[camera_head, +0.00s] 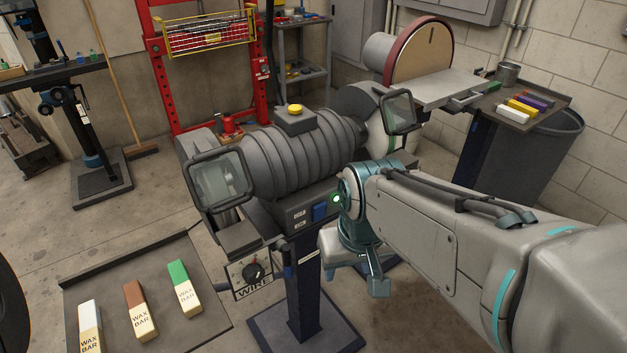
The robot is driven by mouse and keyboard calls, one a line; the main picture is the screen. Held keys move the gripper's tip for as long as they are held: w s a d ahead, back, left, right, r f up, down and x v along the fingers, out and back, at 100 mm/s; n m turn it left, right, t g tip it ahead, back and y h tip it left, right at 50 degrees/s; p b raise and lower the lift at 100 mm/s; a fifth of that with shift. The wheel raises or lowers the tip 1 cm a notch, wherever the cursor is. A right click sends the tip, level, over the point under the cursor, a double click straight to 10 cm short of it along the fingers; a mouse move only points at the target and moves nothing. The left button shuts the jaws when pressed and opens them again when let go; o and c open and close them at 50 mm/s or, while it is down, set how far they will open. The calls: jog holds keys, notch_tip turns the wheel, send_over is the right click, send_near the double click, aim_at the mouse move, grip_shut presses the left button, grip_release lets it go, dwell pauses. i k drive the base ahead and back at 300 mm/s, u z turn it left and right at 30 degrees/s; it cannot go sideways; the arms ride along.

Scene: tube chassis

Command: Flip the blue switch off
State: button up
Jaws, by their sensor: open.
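A blue switch (320,211) is set in the dark front panel of a grey bench grinder (295,155) on a pedestal. My gripper (372,290) is in front of the pedestal, below and to the right of the switch. It hangs at the end of my arm, which comes in from the right. It looks empty and apart from the switch. My wrist is close to the right side of the switch in the picture and hides part of the grinder's right side. I cannot tell which way the switch is tipped.
Clear eye shields (217,180) stick out from the grinder. A tray (205,331) with several wax bars is at lower left. A disc sander (420,50) and a bin stand behind at right.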

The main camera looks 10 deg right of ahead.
aim_at(319, 210)
jog(key=z, duration=0.95)
jog(key=k, duration=0.85)
jog(key=u, duration=1.05)
jog(key=i, duration=0.5)
jog(key=z, duration=0.05)
